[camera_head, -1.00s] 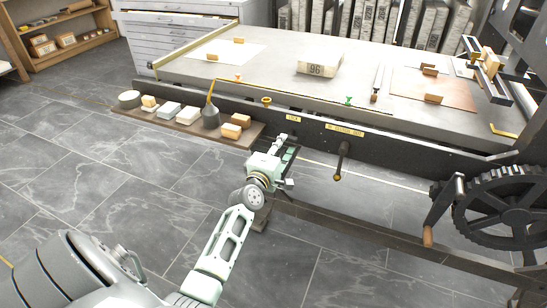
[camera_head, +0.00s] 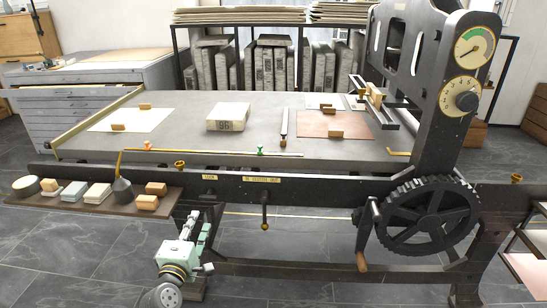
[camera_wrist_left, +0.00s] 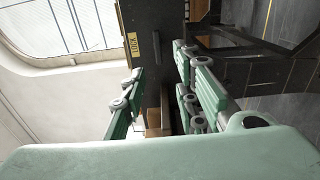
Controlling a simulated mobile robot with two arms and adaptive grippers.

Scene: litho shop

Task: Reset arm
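My left gripper (camera_head: 200,220) is low in front of the press, below the front edge of its bed, beside the right end of the wooden side shelf. Its pale green wrist comes up from the bottom of the head view. In the left wrist view the two green-padded fingers (camera_wrist_left: 158,78) stand apart with a gap between them, and nothing is held. A dark upright face with a yellow "LOCK" label shows beyond the fingers. My right arm and gripper are not in view.
The press bed (camera_head: 270,110) carries a numbered stone block (camera_head: 228,117). The shelf (camera_head: 95,206) holds several small blocks and a dark cone-shaped can (camera_head: 122,191). A lever (camera_head: 265,215) hangs from the bed's front. A large gear wheel (camera_head: 430,215) stands right. Grey floor lies below.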

